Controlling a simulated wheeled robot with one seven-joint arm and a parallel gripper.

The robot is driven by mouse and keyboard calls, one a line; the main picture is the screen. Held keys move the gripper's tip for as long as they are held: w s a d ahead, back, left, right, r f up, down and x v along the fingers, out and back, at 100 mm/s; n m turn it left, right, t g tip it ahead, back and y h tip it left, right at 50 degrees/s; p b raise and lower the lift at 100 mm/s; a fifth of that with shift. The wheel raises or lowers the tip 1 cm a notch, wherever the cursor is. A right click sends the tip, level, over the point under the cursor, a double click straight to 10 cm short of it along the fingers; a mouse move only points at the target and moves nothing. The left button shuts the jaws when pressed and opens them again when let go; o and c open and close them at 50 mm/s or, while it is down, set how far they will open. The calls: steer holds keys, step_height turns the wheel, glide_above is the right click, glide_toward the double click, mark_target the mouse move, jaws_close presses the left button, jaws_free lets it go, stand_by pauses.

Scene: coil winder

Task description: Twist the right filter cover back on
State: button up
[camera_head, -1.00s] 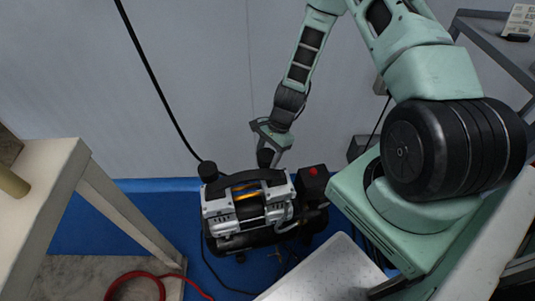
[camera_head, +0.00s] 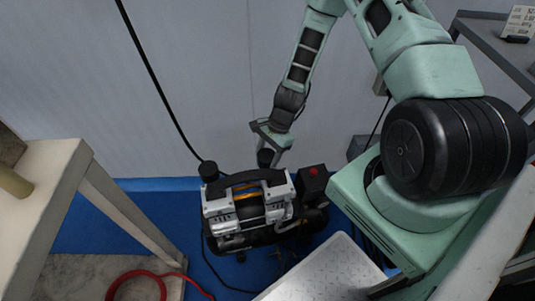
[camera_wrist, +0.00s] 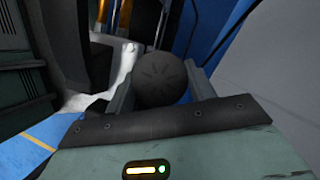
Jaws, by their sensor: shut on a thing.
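The right filter cover (camera_head: 265,157) is a dark, round cap at the back right of the compressor (camera_head: 246,208). My gripper (camera_head: 272,146) is shut on it from above. In the wrist view the cover (camera_wrist: 162,80) sits between the two fingers of my gripper (camera_wrist: 160,88), its domed, grooved top facing the camera. Its lower edge is hidden, so I cannot tell whether it is seated on the filter. A similar dark left cover (camera_head: 209,171) stands upright at the compressor's back left.
A black carry handle (camera_head: 256,177) arches over the compressor just left of my gripper. A dark box with a red knob (camera_head: 313,171) is close on the right. A wooden table (camera_head: 50,190) stands at left, and a red hose (camera_head: 150,277) lies on the floor.

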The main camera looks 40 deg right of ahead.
steer(key=shift+s+d+f+b, duration=0.1)
steer(key=shift+f+b, duration=0.35)
steer(key=shift+f, duration=0.3)
stand_by(0.8)
steer(key=o, duration=1)
steer(key=shift+s, duration=0.1)
steer(key=p+v, duration=0.1)
steer(key=v, duration=0.5)
steer(key=p+v, duration=0.1)
steer(key=v, duration=0.5)
steer(key=p+v, duration=0.2)
steer(key=v, duration=0.4)
steer(key=shift+w+a+r, duration=0.25)
steer(key=shift+w+r, duration=0.15)
